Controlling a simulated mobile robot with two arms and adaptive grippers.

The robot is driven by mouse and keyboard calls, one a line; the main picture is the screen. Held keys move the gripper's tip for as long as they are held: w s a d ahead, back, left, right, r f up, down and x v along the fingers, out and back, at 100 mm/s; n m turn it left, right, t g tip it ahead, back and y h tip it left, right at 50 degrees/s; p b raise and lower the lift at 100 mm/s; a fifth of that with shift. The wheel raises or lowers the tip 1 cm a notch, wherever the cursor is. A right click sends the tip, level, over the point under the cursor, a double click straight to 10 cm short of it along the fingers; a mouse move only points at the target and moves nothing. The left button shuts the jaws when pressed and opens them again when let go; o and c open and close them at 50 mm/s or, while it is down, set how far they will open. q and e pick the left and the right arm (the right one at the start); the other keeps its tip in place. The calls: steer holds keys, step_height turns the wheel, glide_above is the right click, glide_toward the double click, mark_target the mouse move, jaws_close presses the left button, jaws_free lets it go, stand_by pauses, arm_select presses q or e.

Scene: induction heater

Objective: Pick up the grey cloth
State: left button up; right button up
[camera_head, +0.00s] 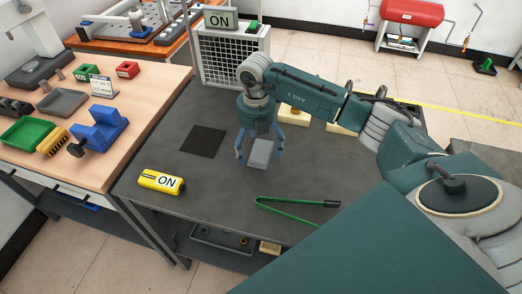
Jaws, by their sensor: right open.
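The grey cloth (261,154) appears as a small light-grey folded piece on the dark table (220,215), right of a black square. My right gripper (258,155) points down over it. Its fingers are open, one on the left and one on the right of the cloth. I cannot tell whether the fingertips touch the cloth or the table. My left gripper is not in view.
A black square (203,141) lies left of the cloth. A boxy unit (222,58) stands behind. A wooden workbench (60,165) holds blue, green and red parts.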

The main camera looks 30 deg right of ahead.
steer(key=shift+f, duration=0.1)
steer(key=shift+c, duration=0.7)
steer(key=c, duration=1.1)
step_height(320, 180, up, 11)
steer(key=b, duration=0.2)
step_height(320, 180, up, 9)
glide_above(256, 149)
steer(key=shift+s, duration=0.2)
